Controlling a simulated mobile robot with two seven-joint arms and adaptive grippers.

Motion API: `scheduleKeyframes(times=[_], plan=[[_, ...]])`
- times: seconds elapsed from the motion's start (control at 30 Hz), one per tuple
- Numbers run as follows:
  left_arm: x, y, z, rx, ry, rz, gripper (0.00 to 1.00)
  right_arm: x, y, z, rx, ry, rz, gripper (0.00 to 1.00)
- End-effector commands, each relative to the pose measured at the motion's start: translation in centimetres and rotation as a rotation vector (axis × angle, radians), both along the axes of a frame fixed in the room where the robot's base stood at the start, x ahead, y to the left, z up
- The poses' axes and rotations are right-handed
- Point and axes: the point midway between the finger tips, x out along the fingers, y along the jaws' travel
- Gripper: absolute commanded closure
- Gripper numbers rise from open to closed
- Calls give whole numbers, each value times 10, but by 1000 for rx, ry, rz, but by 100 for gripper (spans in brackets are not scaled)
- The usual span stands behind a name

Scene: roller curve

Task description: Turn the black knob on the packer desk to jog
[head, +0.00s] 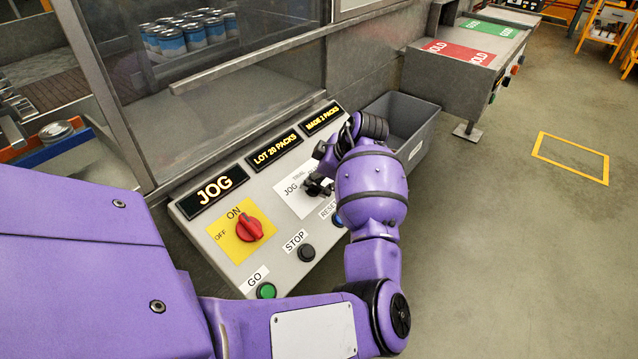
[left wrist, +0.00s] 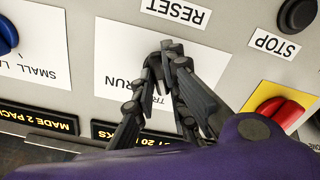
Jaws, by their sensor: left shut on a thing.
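The packer desk (head: 190,232) is a sloped grey panel with a lit display reading JOG (head: 215,190). A white label plate (head: 290,188) on it carries the words JOG and TRIAL; RUN shows in the left wrist view. My left gripper (head: 318,185) is down at this plate, its dark fingers closed together over the black knob's place; the left wrist view also shows the fingertips (left wrist: 168,52) there. The knob is hidden by the fingers or blends with them, so its pointing direction cannot be told. My right gripper is not in view.
A red knob (head: 249,228) on yellow, a green GO button (head: 266,290), and a black STOP button (head: 306,252) sit nearby. Displays read LOT 20 PACKS (head: 274,151) and MADE 2 PACKS (head: 323,118). A grey bin (head: 425,125) stands behind my arm.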

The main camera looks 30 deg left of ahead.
Motion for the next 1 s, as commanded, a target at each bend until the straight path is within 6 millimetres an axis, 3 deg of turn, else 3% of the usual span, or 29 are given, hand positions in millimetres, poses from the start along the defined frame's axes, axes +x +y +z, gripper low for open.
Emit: scheduleKeyframes(times=[0.43, 1.0], plan=[[1, 0, 1, -9, -135, 231, 100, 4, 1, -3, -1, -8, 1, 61], [1, 0, 2, -11, -166, 283, 100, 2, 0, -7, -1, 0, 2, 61]])
